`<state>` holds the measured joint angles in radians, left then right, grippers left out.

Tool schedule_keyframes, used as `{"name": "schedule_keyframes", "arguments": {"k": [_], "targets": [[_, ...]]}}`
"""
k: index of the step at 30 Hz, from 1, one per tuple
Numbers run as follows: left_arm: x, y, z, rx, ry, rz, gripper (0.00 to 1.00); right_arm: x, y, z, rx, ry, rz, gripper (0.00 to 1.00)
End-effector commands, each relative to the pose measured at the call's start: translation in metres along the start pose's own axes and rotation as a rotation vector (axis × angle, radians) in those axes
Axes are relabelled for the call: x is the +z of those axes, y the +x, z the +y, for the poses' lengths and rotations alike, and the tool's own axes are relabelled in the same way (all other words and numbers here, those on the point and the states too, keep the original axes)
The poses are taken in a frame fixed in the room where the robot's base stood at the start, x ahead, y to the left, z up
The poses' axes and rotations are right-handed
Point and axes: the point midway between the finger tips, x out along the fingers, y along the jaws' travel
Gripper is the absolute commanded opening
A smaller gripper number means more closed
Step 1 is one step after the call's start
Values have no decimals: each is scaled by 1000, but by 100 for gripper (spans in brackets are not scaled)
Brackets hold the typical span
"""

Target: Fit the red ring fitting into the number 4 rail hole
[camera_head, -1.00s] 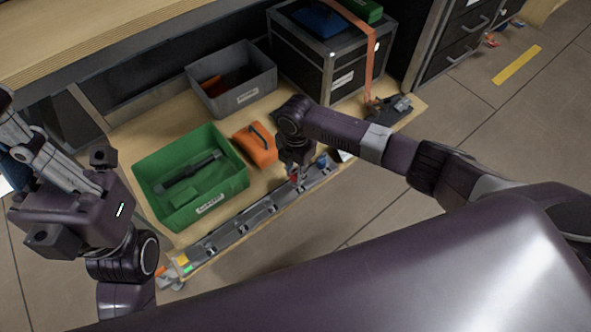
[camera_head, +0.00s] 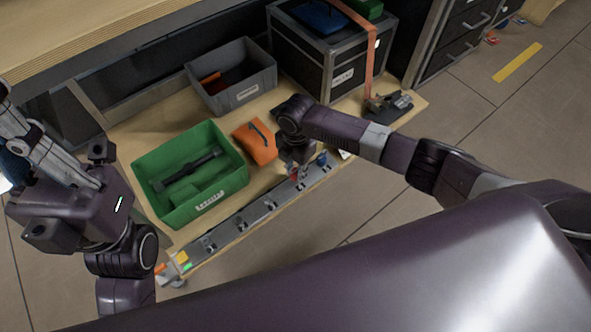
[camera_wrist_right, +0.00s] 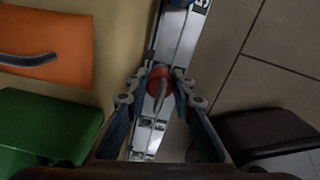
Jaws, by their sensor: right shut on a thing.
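The red ring fitting (camera_wrist_right: 154,78) is pinched between the fingertips of my right gripper (camera_wrist_right: 158,92), over the rail (camera_wrist_right: 187,30) in the right wrist view. In the head view the fitting (camera_head: 294,174) is a small red spot under my right gripper (camera_head: 297,170). The rail (camera_head: 253,214) is a long grey strip with several holes and clips along the front edge of the wooden board. The hole beneath the fitting is hidden, so I cannot tell whether the fitting touches it. My left arm's end (camera_head: 75,205) is at the left; its fingers are unclear.
A green bin (camera_head: 222,189), an orange case (camera_head: 254,143) and a grey bin (camera_head: 240,96) stand behind the rail. A blue fitting (camera_head: 321,160) is on the rail to the right of the red one. A strapped black case (camera_head: 340,75) stands at the back.

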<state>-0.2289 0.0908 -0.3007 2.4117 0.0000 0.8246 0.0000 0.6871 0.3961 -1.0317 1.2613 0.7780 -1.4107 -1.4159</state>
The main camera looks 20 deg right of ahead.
Motion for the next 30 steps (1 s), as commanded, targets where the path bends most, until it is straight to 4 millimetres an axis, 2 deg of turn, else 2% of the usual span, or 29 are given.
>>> {"name": "schedule_keyframes", "arguments": {"k": [29,30], "targets": [[-2,7,0,5,6,41,0,0,22,0,0,0,0,0],[-2,7,0,5,6,41,0,0,22,0,0,0,0,24]]}}
